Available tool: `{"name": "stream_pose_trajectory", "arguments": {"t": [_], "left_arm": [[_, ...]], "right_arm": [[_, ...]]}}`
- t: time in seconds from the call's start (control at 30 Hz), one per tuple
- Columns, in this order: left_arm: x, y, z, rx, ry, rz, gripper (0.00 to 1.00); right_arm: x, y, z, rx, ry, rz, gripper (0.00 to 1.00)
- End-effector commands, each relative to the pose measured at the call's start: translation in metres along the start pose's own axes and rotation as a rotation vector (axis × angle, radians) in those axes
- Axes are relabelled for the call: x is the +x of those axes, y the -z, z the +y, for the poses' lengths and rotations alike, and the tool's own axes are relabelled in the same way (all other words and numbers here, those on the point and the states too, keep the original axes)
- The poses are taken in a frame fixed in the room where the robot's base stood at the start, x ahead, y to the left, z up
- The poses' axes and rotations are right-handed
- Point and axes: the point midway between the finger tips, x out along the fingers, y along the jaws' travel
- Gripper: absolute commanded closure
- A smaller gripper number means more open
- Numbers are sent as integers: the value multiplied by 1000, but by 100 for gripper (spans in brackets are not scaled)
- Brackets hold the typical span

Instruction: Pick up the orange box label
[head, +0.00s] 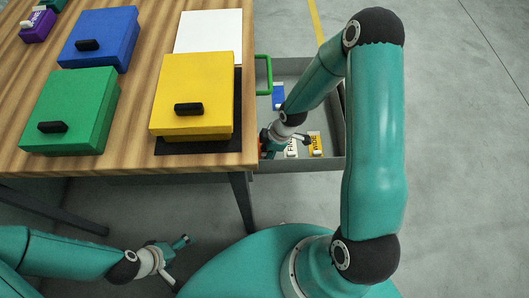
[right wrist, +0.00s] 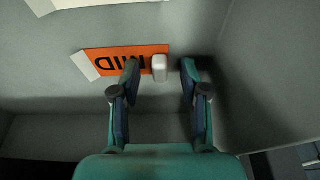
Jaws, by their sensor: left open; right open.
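The orange box label (right wrist: 120,61) lies in the grey bin in the right wrist view, with upside-down dark lettering, a white left end and a small white grip block (right wrist: 160,68). My right gripper (right wrist: 160,70) is open, its fingertips on either side of the grip block in the picture; I see no finger closed on it. In the head view my right gripper (head: 287,145) is inside the bin, and the label is mostly hidden there, with only a bit of orange showing beside the gripper. My left gripper (head: 176,261) is open and empty below the table's front edge.
The grey bin (head: 335,95) stands right of the wooden table (head: 130,155). It also holds a blue label (head: 278,97) and a yellow label (head: 316,143). Yellow (head: 200,85), green (head: 75,105) and blue (head: 105,30) boxes stand on the table. A green handle (head: 268,75) shows at the table's right edge.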

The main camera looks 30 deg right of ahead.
Motion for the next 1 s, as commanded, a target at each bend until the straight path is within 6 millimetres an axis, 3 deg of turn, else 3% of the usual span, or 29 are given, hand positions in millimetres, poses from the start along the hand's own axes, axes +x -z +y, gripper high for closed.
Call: {"name": "stream_pose_trajectory", "arguments": {"t": [0.17,0.43,1.0], "left_arm": [[-1,0,0,0,0,0,0],[-1,0,0,0,0,0,0],[-7,0,3,0,0,0,0]], "right_arm": [[-1,0,0,0,-1,0,55],[-1,0,0,1,0,0,96],[-6,1,2,2,0,0,97]]}}
